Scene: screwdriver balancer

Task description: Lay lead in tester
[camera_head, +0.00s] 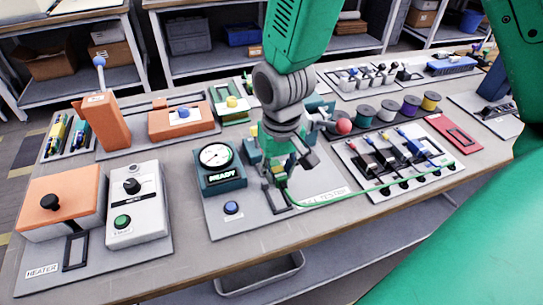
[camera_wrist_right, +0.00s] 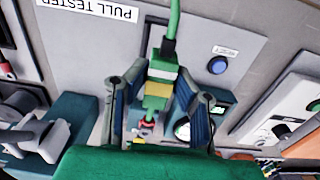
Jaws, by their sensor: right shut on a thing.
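The pull tester is a grey plate (camera_head: 226,220) with a teal gauge box (camera_head: 222,180) whose label reads READY, and a blue button (camera_head: 232,208). The blue button also shows in the wrist view (camera_wrist_right: 217,65). My right gripper (camera_head: 277,178) is low over the plate, right of the gauge box. In the wrist view my right gripper (camera_wrist_right: 157,95) has its two fingers on either side of the lead's end. The green lead (camera_head: 345,197) runs right from the gripper to the rack; in the wrist view its cable (camera_wrist_right: 174,20) leaves upward. Whether the lead's end touches the tester is unclear.
At right is a white rack (camera_head: 375,185) with several coloured clips. Several wire spools (camera_head: 388,110) stand behind it. At left are an orange heater (camera_head: 62,205) and a white control box (camera_head: 137,205). The table's front edge is mostly clear.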

